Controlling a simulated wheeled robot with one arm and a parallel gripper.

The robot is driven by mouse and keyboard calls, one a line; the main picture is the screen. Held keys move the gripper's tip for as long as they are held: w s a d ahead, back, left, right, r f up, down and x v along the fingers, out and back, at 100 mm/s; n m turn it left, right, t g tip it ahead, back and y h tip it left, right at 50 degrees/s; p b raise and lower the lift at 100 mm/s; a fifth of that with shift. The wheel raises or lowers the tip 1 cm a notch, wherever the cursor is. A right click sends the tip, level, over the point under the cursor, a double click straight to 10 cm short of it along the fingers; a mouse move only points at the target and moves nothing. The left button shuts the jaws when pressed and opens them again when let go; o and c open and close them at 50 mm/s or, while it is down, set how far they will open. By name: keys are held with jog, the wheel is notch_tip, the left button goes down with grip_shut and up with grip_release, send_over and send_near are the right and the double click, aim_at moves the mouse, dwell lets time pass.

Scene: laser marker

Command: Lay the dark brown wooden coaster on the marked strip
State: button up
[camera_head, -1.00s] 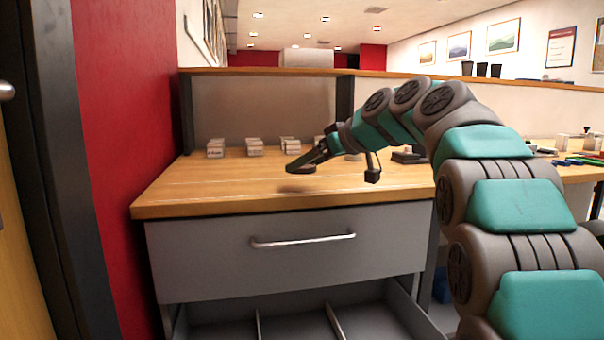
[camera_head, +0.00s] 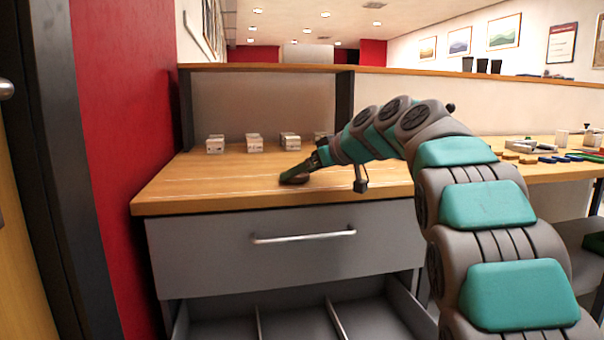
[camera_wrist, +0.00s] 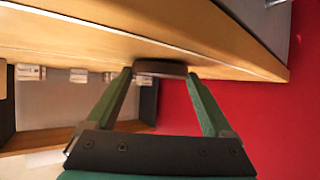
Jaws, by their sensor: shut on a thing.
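The dark brown wooden coaster (camera_head: 294,179) is at my gripper's tip, low at the wooden desk top. In the wrist view the coaster (camera_wrist: 160,69) is a dark disc, edge-on, between the two green fingers. My gripper (camera_head: 298,177) is shut on it, and it also shows in the wrist view (camera_wrist: 159,75). I cannot tell whether the coaster touches the wood. Thin pale lines on the desk top mark a strip (camera_head: 225,180); my gripper and the coaster are at its right part.
Several small pale boxes (camera_head: 254,143) stand in a row at the back of the desk. A red wall (camera_head: 125,150) borders the left. Below the front edge are a closed drawer (camera_head: 290,255) and an open one with dividers. The desk's left part is clear.

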jog(key=shift+f, duration=0.1)
jog(key=shift+f, duration=0.15)
jog(key=o, duration=1.1)
jog(key=shift+r, duration=0.25)
jog(key=v, duration=1.2)
jog(key=shift+s+f, duration=0.1)
